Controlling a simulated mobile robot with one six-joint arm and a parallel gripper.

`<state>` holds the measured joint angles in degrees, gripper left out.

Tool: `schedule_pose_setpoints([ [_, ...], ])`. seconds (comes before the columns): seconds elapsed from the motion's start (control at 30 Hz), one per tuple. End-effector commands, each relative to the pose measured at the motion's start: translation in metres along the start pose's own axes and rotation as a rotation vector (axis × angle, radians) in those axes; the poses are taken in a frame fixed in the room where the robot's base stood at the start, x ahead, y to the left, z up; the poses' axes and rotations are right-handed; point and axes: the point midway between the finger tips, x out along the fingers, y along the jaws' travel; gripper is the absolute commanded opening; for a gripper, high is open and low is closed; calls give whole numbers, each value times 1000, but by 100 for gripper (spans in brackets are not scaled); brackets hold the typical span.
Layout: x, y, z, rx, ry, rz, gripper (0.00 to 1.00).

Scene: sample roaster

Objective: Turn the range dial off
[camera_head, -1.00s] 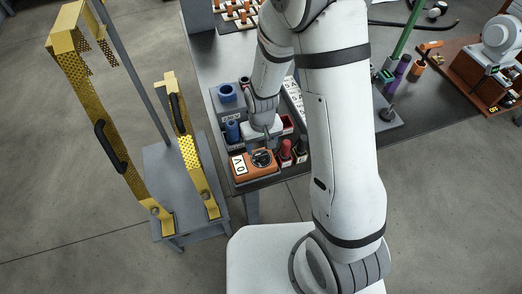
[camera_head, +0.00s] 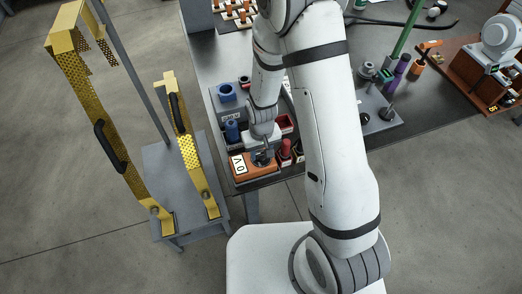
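The range dial (camera_head: 262,159) is a dark round knob on top of an orange meter (camera_head: 245,174) with a white "V0" label. The meter sits at the near left corner of the dark bench. My gripper (camera_head: 266,150) is directly over the dial, its dark fingers pointing down at it. The fingers cover much of the dial, so its pointer setting is hidden. Whether the fingers touch the dial or are open or shut is too small to tell.
Red and dark plugs (camera_head: 285,148) stand just right of the meter. Blue parts (camera_head: 227,92) sit in a tray behind it. A yellow perforated guard frame (camera_head: 186,150) on a grey stand is to the left. My arm hides the bench's middle.

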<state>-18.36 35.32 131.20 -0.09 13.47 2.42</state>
Motion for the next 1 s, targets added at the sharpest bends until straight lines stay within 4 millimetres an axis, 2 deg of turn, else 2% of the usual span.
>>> schedule_pose_setpoints([
  [0.03,0,0,0,0,0,0,33],
  [0.23,0,-1,0,-2,0,0,17],
  [0.63,1,-1,-1,-84,2,0,17],
  [1.0,2,-1,-1,-385,2,0,17],
])
